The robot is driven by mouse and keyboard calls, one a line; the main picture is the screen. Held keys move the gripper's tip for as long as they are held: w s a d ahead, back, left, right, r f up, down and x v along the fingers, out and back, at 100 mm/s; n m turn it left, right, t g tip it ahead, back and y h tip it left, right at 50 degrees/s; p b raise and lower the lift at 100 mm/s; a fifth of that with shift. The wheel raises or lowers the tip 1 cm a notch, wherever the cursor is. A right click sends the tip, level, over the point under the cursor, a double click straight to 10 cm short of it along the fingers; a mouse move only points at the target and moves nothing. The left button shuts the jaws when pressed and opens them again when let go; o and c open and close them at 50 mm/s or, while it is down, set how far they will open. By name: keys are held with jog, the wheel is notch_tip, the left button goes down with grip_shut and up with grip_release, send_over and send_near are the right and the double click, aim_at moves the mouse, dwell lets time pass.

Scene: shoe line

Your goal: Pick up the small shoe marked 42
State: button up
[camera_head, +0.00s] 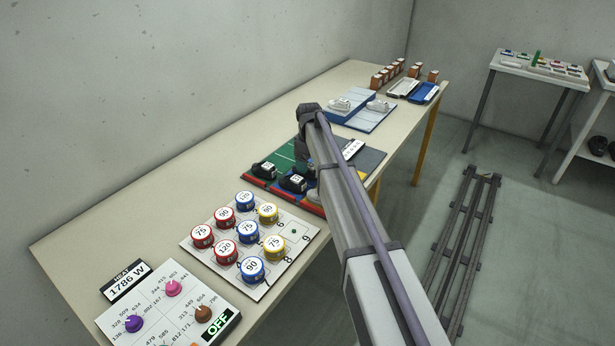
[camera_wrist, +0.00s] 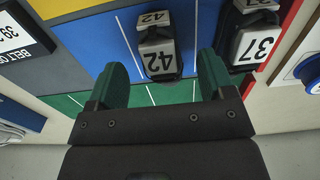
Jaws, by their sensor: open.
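The small dark shoe marked 42 (camera_wrist: 157,48) lies on the blue strip of a coloured board (camera_wrist: 195,40) in the wrist view. Its white labels read upside down. My gripper (camera_wrist: 160,68) is open, with one green finger to the left and one to the right of the shoe in the picture. Gaps show on both sides, and I cannot tell how far above the board the fingertips are. A second shoe, marked 37 (camera_wrist: 247,40), stands close to the right finger. In the head view my arm hides the gripper, and two black shoes (camera_head: 266,169) show on the board.
Round numbered tins (camera_head: 250,268) stand on a white card nearer on the bench. A panel with knobs (camera_head: 165,310) is at the front. Farther back are a blue-and-white board (camera_head: 345,105), trays (camera_head: 425,93) and brown blocks (camera_head: 385,75). A sign (camera_wrist: 22,38) lies left in the wrist view.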

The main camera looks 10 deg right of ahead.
notch_tip(320, 180, down, 4)
jog(key=b, duration=0.2)
jog(key=shift+a+b, duration=0.1)
jog(key=shift+b, duration=0.2)
jog(key=shift+r, duration=0.2)
jog(key=c, duration=1)
